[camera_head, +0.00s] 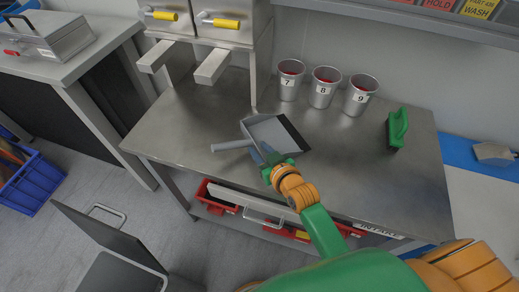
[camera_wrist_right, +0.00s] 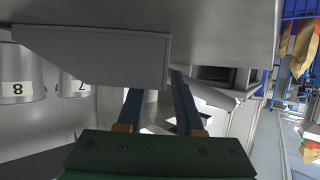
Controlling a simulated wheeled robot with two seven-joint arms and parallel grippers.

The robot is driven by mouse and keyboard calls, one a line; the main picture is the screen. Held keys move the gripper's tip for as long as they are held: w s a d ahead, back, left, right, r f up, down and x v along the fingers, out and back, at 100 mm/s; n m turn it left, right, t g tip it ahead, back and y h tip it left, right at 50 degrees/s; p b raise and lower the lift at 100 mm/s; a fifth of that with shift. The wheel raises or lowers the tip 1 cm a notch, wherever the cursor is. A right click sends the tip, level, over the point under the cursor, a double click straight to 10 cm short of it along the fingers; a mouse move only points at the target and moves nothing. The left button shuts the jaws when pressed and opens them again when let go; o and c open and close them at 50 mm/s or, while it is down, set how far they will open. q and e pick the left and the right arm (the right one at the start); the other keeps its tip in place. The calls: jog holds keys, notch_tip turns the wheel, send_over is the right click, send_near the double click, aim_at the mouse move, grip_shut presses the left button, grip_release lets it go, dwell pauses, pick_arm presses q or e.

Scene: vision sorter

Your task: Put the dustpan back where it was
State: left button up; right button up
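The dustpan (camera_head: 276,132) is grey with a dark front edge. It lies on the steel table (camera_head: 190,130), its light grey handle (camera_head: 232,145) pointing left. In the right wrist view, the dustpan (camera_wrist_right: 90,55) is upside down in the picture, its handle (camera_wrist_right: 215,95) partly behind the fingers. My right gripper (camera_head: 265,155) is at the pan's near left side, close to the handle's root. Its two blue fingers (camera_wrist_right: 158,80) stand apart, with tips near the pan's edge. I cannot tell whether they touch it. My left gripper is not in view.
Metal cups marked 7 (camera_head: 288,86), 8 (camera_head: 321,92) and 9 (camera_head: 357,100) stand behind the pan. A green-handled brush (camera_head: 398,126) is to the right. A steel dispenser (camera_head: 215,62) stands at the back left. The table's left part is clear.

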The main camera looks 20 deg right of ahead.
jog(key=shift+s+r, duration=0.1)
jog(key=shift+r, duration=0.05)
jog(key=p+v, duration=0.1)
jog(key=v, duration=1.1)
